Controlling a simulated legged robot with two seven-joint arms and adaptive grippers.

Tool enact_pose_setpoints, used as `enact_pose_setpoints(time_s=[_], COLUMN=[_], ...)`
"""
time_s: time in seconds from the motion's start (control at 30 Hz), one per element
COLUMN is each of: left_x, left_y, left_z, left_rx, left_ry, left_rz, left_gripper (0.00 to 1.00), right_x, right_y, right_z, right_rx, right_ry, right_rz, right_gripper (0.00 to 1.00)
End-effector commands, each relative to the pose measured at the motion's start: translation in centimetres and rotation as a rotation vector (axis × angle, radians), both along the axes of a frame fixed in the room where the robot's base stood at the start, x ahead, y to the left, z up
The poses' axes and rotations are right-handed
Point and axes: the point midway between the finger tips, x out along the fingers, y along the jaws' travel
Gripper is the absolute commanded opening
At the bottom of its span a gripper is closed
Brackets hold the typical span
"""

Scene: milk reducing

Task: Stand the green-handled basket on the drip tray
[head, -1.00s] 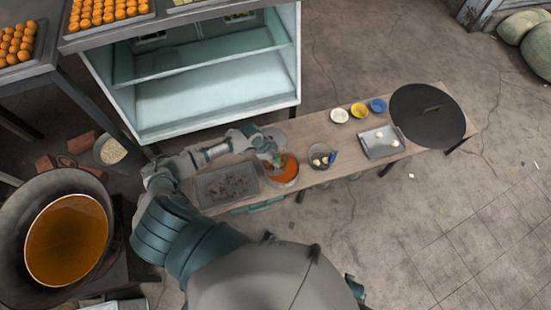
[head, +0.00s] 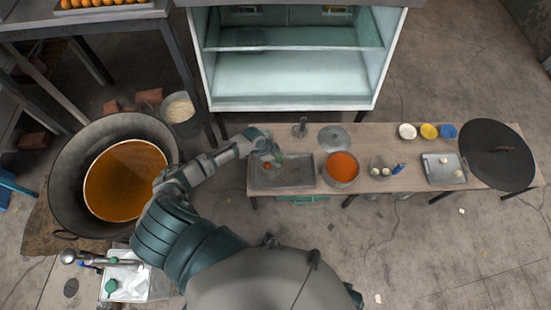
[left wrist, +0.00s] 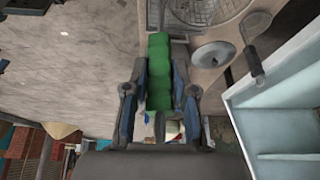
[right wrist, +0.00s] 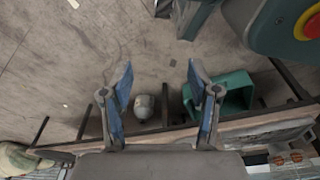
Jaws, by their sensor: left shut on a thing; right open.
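My left gripper (head: 268,150) is at the back edge of the grey drip tray (head: 309,170) on the bench in the head view. In the left wrist view it (left wrist: 160,90) is shut on a green handle (left wrist: 159,70). A round wire mesh, apparently the basket (left wrist: 205,9), shows beyond the handle at the top edge. In the head view only small green and orange spots show over the tray. I cannot tell whether the basket touches the tray. My right gripper (right wrist: 164,95) is open and empty, seen in the right wrist view.
The pot of orange liquid (head: 342,167) stands right of the tray, with a metal lid (head: 334,138) behind it. A glass bowl (head: 381,169) is farther right. The cabinet (head: 290,101) rises behind the bench. A large wok of oil (head: 75,200) is at left.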

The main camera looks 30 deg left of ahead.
Motion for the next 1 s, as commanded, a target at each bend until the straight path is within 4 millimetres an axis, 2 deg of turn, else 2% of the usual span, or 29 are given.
enact_pose_setpoints(time_s=[0.2,0.37,1.0], left_x=[0.1,0.1,0.0], left_y=[0.0,0.1,0.2], left_z=[-0.3,-1.0,-4.4], left_rx=[-0.001,-0.002,-0.004], left_ry=[-0.001,-0.001,0.000], left_rz=[0.007,0.006,0.007], left_gripper=[0.00,0.00,0.00], right_x=[0.1,0.9,4.3], right_y=[0.0,0.2,0.8], right_z=[0.0,0.8,8.2], right_rx=[0.000,0.000,0.001], right_ry=[-0.001,-0.008,-0.036], right_rz=[0.000,-0.001,-0.011], right_gripper=[0.61,0.61,0.61])
